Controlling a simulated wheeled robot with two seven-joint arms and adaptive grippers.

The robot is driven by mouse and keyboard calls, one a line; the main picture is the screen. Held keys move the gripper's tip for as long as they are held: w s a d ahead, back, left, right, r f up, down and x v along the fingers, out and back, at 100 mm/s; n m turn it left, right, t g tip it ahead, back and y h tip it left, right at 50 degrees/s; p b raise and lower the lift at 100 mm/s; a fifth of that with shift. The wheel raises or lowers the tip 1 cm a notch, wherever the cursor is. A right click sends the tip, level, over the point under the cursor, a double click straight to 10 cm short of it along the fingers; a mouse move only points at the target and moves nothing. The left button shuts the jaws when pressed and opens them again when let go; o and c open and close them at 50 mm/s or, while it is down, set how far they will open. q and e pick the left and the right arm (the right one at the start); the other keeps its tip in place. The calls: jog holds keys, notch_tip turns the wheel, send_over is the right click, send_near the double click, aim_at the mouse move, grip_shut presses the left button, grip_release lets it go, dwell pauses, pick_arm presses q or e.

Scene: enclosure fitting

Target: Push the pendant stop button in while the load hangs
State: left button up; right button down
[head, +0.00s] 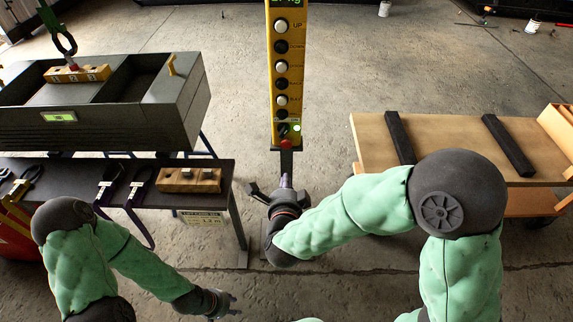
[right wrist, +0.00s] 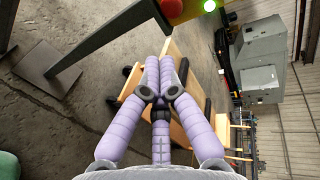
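The yellow pendant (head: 272,75) stands upright in the middle of the head view, with a column of black and white buttons. Its red stop button (head: 287,143) is at the bottom end; it also shows at the top of the right wrist view (right wrist: 173,9). My right gripper (head: 285,182) is below the stop button, apart from it; in the right wrist view its fingers (right wrist: 160,68) are together and empty. My left gripper (head: 228,303) is low in the head view, its fingers apart and empty.
A dark bench (head: 120,205) under the enclosure holds straps and a wooden block (head: 188,180). A wooden table (head: 450,145) with two black bars stands at right. A green light (head: 297,129) glows beside the stop button. Floor around the pendant post is clear.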

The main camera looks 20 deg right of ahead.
jog(key=b, duration=0.3)
send_near(287, 146)
jog(key=w+d+f, duration=0.1)
jog(key=w+f, duration=0.2)
jog(key=w, duration=0.2)
jog(key=shift+w+d+f, duration=0.1)
jog(key=shift+w+d, duration=0.15)
jog(key=shift+w, duration=0.3)
jog(key=shift+w+d+b, duration=0.15)
jog(key=shift+w+b, duration=0.25)
jog(key=shift+w, duration=0.2)
jog(key=shift+w+d, duration=0.1)
jog(key=shift+w, duration=0.1)
jog(key=shift+r, duration=0.25)
